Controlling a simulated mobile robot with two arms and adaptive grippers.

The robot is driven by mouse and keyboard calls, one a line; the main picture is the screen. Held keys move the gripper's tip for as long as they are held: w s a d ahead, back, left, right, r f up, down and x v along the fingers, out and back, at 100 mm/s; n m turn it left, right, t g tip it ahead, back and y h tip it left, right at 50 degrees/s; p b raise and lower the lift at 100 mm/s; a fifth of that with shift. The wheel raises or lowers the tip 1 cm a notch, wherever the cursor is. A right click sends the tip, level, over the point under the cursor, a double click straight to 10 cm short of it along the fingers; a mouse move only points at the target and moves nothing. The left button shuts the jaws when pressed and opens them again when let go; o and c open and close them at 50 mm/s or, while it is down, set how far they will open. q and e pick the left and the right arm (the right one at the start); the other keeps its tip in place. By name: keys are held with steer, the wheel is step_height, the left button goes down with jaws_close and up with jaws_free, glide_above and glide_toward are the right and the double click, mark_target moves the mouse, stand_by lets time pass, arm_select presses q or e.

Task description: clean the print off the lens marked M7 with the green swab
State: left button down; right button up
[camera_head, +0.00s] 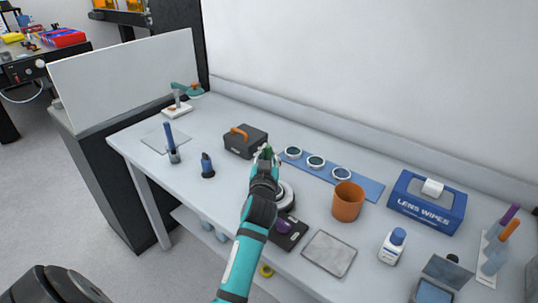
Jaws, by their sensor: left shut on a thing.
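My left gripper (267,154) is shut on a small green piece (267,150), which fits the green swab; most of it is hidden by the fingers. It is above the bench, just left of the blue strip (370,187). Three round lenses with pale rims, a left one (293,152), a middle one (316,161) and a right one (341,173), lie in a row on the strip. The gripper is nearest the left lens and appears apart from it. No M7 mark or print is readable at this size. My right gripper is not in view.
An orange cup (347,202) stands in front of the strip. A black box with an orange handle (245,141) is left of the gripper. The lens wipes box (427,203) and a white bottle (392,246) are right. A grey plate (329,254) lies near the front.

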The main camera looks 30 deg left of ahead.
arm_select(q)
steer(key=shift+f+b, duration=0.35)
steer(key=shift+f, duration=0.1)
steer(key=shift+d, duration=0.15)
stand_by(0.3)
steer(key=shift+d, duration=0.3)
steer(key=shift+s+d, duration=0.1)
steer(key=shift+d, duration=0.7)
steer(key=shift+d, duration=0.3)
